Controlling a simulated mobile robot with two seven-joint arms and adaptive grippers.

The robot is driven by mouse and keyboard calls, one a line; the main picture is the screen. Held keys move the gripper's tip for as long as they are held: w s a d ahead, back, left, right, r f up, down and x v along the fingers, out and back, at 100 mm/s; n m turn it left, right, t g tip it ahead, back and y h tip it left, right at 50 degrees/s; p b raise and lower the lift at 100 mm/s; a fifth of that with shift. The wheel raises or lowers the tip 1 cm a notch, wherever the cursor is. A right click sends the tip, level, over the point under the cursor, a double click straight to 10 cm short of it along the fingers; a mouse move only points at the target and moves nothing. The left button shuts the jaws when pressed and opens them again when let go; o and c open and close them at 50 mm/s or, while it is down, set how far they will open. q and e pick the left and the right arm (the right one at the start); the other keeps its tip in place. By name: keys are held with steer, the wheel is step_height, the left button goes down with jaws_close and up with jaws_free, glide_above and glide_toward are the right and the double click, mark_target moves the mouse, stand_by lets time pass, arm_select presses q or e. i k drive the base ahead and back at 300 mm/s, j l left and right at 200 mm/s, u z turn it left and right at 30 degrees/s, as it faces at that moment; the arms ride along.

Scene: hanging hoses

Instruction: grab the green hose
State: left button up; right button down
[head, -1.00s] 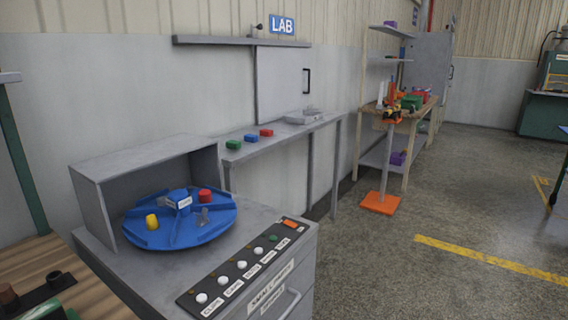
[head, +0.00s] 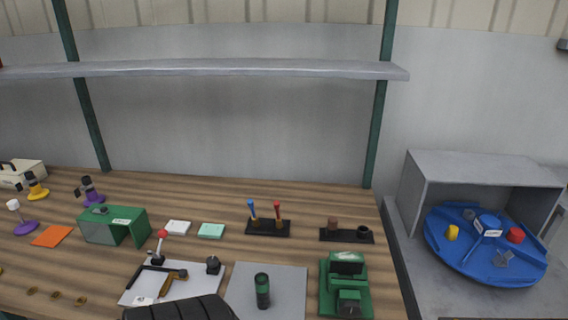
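No hanging hose shows in the head view, green or otherwise. Neither of my grippers can be made out. A dark ribbed shape (head: 180,309) cuts into the bottom edge, and I cannot tell what it is.
A wooden workbench (head: 330,205) holds a green box (head: 112,226), a green machine (head: 346,285), a dark green cylinder (head: 262,290) on a grey mat and small tools. A grey shelf (head: 230,69) spans above. At right, a blue turntable (head: 485,262) sits under a grey hood (head: 480,165).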

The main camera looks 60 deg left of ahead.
mark_target(261, 279)
steer(key=u, duration=2.05)
steer(key=j+z, duration=0.1)
steer(key=j, duration=0.35)
steer(key=k+j+z, duration=0.1)
steer(key=j, duration=0.4)
steer(key=i+l, duration=0.1)
steer(key=l, duration=0.2)
steer(key=i+l, duration=0.15)
steer(key=l, duration=0.2)
